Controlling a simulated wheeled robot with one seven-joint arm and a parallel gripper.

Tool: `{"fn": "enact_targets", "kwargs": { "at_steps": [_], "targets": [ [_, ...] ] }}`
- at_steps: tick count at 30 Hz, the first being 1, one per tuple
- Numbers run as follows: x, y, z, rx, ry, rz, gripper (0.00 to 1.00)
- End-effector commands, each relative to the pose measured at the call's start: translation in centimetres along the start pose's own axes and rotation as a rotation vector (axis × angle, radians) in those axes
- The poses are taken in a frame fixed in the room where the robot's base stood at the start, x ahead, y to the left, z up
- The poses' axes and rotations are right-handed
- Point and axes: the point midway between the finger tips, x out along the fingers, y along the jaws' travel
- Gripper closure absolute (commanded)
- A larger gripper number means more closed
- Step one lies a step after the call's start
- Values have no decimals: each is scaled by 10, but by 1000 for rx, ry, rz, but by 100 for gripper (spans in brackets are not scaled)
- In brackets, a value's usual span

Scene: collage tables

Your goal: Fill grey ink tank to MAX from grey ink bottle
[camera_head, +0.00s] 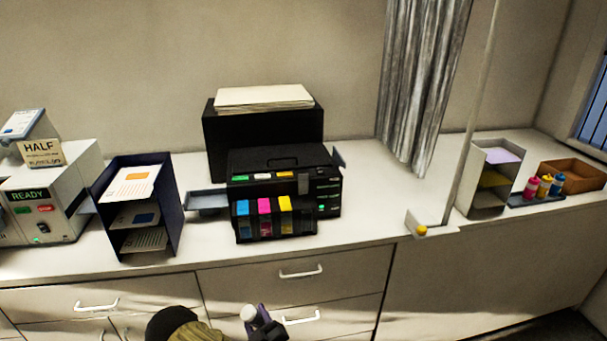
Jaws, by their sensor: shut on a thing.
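My gripper (262,322) is at the bottom edge of the head view, in front of the drawers and below the counter top. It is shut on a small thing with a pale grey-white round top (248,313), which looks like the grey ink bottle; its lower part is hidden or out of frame. The black printer (285,165) stands on the counter, above and beyond my gripper. Its front has a row of ink tanks with cyan, magenta and yellow tops. A dark section (304,222) at the row's right end may be the grey tank; its level and MAX mark cannot be read.
A dark paper rack (172,205) and a white machine reading READY (75,190) stand left. Magenta, yellow and blue bottles (544,186) stand far right by a grey rack (492,190) and brown tray (570,172). A pole and curtain (420,80) stand right of the printer.

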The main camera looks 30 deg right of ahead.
Motion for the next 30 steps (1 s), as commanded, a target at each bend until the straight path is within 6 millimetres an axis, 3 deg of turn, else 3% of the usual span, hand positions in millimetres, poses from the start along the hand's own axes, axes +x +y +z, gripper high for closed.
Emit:
{"fn": "enact_targets", "kwargs": {
  "at_steps": [5,10,17,22,30],
  "targets": [
    [1,1,-1,-1,0,2,87],
    [14,13,-13,-22,-1,15,87],
    [55,56,-53,-156,-13,52,87],
    [80,90,-82,-399,-34,70,87],
    [97,125,-110,-939,-63,80,87]
  ]
}}
